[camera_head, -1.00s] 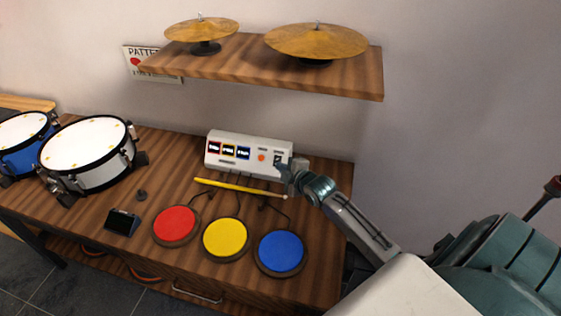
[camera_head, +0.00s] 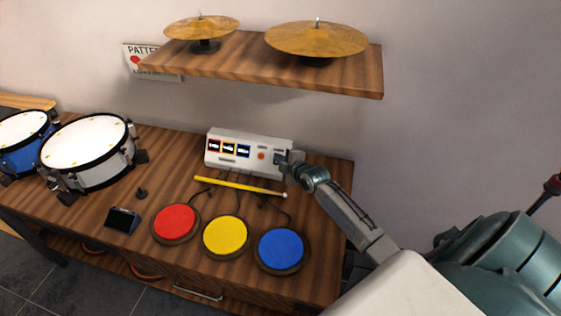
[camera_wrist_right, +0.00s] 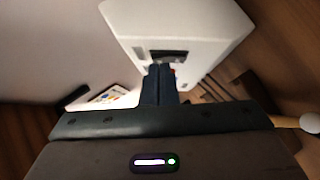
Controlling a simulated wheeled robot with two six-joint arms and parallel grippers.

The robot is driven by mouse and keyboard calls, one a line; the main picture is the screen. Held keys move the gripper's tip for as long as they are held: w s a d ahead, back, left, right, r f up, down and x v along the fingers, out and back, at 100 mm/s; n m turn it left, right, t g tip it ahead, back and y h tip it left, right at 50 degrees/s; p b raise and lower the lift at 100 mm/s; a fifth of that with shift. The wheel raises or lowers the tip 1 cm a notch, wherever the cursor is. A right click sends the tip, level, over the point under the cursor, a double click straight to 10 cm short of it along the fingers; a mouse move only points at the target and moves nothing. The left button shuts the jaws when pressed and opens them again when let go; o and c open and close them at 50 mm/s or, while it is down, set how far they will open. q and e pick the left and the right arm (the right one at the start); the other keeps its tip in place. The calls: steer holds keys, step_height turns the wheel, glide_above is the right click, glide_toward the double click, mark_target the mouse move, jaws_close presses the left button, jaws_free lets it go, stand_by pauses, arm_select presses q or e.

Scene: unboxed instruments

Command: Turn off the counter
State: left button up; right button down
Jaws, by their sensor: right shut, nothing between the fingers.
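The counter (camera_head: 223,165) is a white box at the back of the wooden table, with three small coloured displays and a round orange-red button (camera_head: 261,156) on its front. A dark switch (camera_head: 279,158) sits at its right end. My right gripper (camera_head: 284,166) is at the right end of the counter's front, by the switch, which it partly covers. In the right wrist view the shut, empty fingers (camera_wrist_right: 160,84) reach to the white box (camera_wrist_right: 180,25), just below a dark slot-like panel (camera_wrist_right: 168,57). I cannot tell whether they touch it. My left gripper is not in view.
Red (camera_head: 176,222), yellow (camera_head: 225,236) and blue (camera_head: 281,249) pads lie in front of the counter, with cables. A yellow drumstick (camera_head: 240,186) lies between. Drums (camera_head: 87,142) stand left. A shelf (camera_head: 343,80) with cymbals (camera_head: 316,39) hangs above.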

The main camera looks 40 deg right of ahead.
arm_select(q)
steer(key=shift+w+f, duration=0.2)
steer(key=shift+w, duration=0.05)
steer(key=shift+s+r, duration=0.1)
arm_select(e)
steer(key=shift+d+r, duration=0.1)
steer(key=shift+r, duration=0.1)
steer(key=shift+r+p, duration=0.6)
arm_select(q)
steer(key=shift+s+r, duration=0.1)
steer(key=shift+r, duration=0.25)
arm_select(e)
steer(key=shift+w, duration=0.1)
